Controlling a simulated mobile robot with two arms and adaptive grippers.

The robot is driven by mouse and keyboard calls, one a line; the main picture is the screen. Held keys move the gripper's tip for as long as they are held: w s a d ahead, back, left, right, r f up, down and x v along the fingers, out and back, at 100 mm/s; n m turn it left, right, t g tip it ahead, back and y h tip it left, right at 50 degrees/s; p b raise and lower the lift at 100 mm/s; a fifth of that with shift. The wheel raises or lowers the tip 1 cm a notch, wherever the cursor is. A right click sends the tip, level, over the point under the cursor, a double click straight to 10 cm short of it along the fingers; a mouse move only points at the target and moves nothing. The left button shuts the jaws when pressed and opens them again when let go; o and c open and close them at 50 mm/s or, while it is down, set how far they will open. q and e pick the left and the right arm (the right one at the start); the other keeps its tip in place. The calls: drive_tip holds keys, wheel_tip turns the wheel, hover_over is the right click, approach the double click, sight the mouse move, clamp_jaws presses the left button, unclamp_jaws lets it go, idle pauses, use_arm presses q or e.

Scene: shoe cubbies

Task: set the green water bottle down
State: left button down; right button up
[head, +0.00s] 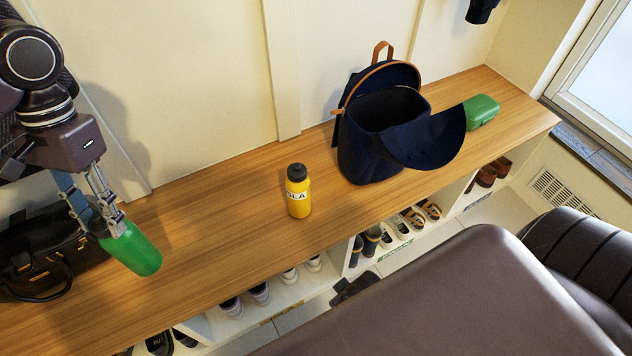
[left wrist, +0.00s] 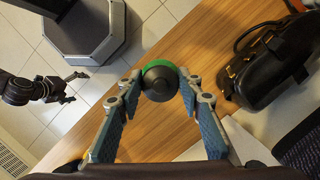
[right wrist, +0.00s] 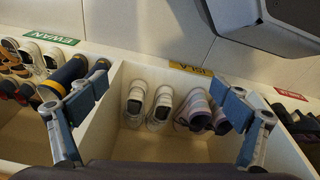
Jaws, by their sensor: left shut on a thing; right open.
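The green water bottle (head: 133,250) is in my left gripper (head: 97,215), over the left part of the wooden bench top (head: 215,225). In the head view the bottle leans, and its upper end is hidden by the fingers. In the left wrist view its dark cap (left wrist: 159,80) and green shoulder show between the two fingers. I cannot tell whether its base touches the wood. My right gripper (right wrist: 160,98) is open and empty, in front of a cubby with pale shoes.
A black bag (head: 40,245) lies beside the bottle. A yellow bottle (head: 298,192) stands mid-bench. Bare wood lies between the green and yellow bottles. Shoes fill cubbies below.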

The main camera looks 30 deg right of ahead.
drive_tip(key=shift+o, duration=0.3)
drive_tip(key=r, duration=0.2)
drive_tip(key=w+r+b, duration=0.1)
drive_tip(key=r, duration=0.2)
drive_tip(key=shift+w+r+b, duration=0.2)
drive_tip(key=shift+r+b, duration=0.05)
drive_tip(key=shift+b, duration=0.05)
use_arm(q)
drive_tip(key=w+d+r+m+t+h, duration=0.1)
drive_tip(key=d+m, duration=0.4)
drive_tip(key=m, duration=0.6)
drive_tip(key=w+d+r+m+t+h+b, duration=0.1)
drive_tip(key=d+m, duration=0.4)
drive_tip(key=m, duration=0.6)
drive_tip(key=w+d+r+m+t+h+b, duration=0.1)
drive_tip(key=d+m, duration=0.4)
drive_tip(key=m, duration=0.5)
drive_tip(key=w+r+t, duration=0.1)
drive_tip(key=w+t, duration=0.1)
drive_tip(key=shift+w+d+m, duration=0.2)
drive_tip(key=shift+w+m, duration=0.15)
drive_tip(key=shift+m, duration=0.05)
use_arm(e)
drive_tip(key=w+v, duration=0.1)
drive_tip(key=v, duration=0.6)
drive_tip(key=shift+r+t, duration=0.4)
drive_tip(key=shift+r, duration=0.15)
drive_tip(key=shift+w, duration=0.1)
